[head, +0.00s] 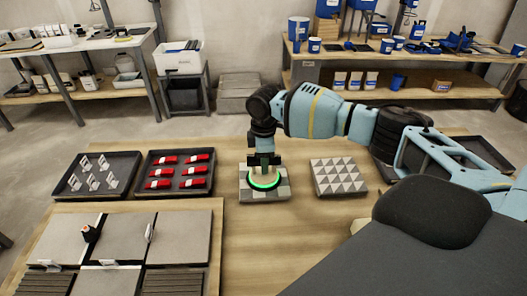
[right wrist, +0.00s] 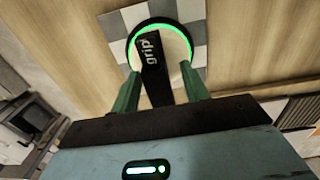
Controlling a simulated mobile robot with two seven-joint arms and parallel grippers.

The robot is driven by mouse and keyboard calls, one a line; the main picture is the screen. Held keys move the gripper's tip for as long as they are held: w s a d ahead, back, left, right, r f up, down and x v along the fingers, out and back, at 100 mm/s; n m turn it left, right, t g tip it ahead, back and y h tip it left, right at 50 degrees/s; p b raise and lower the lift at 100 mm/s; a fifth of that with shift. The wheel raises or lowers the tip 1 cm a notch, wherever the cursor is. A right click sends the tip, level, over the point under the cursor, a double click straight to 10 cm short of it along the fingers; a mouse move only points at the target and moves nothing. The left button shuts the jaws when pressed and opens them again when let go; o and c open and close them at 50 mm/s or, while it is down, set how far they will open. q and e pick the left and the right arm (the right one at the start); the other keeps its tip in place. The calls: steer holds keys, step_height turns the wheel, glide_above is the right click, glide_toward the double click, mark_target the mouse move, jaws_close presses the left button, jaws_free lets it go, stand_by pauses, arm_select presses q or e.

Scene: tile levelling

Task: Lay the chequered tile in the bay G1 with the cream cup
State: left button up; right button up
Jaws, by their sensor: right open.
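The chequered tile (head: 285,191), in grey and pale squares, lies flat on the wooden table in the middle of the head view. The cream cup (head: 265,180), with a lit green ring, sits on it. In the right wrist view the cup (right wrist: 174,45) has a black handle marked "grip" (right wrist: 152,65), and the tile (right wrist: 197,32) shows around it. My right gripper (right wrist: 162,76) is open, its green fingers to either side of the handle. It also shows above the cup in the head view (head: 264,158). My left gripper is out of view. I cannot make out a G1 label.
A triangle-patterned tile (head: 338,177) lies right of the chequered one. Dark trays hold pale clips (head: 70,186) and red pieces (head: 147,183). A panel of grey tiles (head: 185,236) fills the front left, with small upright pieces on it. Bare table lies between panel and robot.

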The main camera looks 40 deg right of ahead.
steer(key=shift+f, duration=0.25)
jaws_close()
stand_by(0.5)
steer(key=shift+r, duration=0.1)
